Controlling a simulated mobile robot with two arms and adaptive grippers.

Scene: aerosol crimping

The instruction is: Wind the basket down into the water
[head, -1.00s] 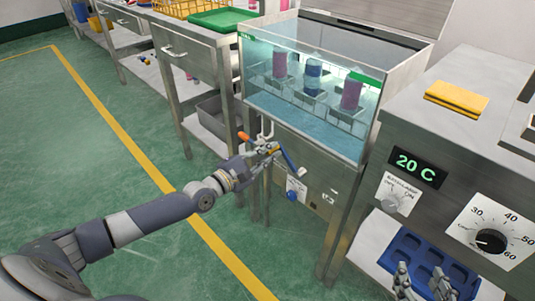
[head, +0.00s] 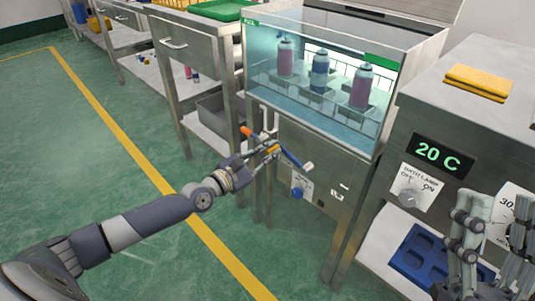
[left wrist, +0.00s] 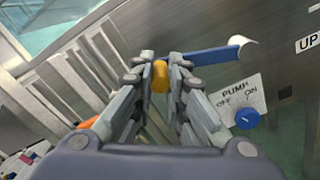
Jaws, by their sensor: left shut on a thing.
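A glass-fronted water bath (head: 262,84) shows in the head view. In it a clear basket (head: 340,100) holds upright cans: a pink one (head: 285,57), a blue one (head: 320,70) and another pink one (head: 361,86). I cannot tell how deep the cans sit in the water. My left gripper (head: 268,152) is shut on the yellow grip (left wrist: 160,76) of the crank below the bath. The crank's blue arm (left wrist: 210,56) runs right from the grip to a pale end. My right gripper (head: 497,225) is at the lower right, fingers apart and empty.
A blue PUMP knob (left wrist: 247,119) sits below the crank. An orange-tipped lever (head: 245,131) is left of it. The control box (head: 455,115) with a 20 C display, a lamp knob (head: 409,197) and a blue tray (head: 425,250) are at the right.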

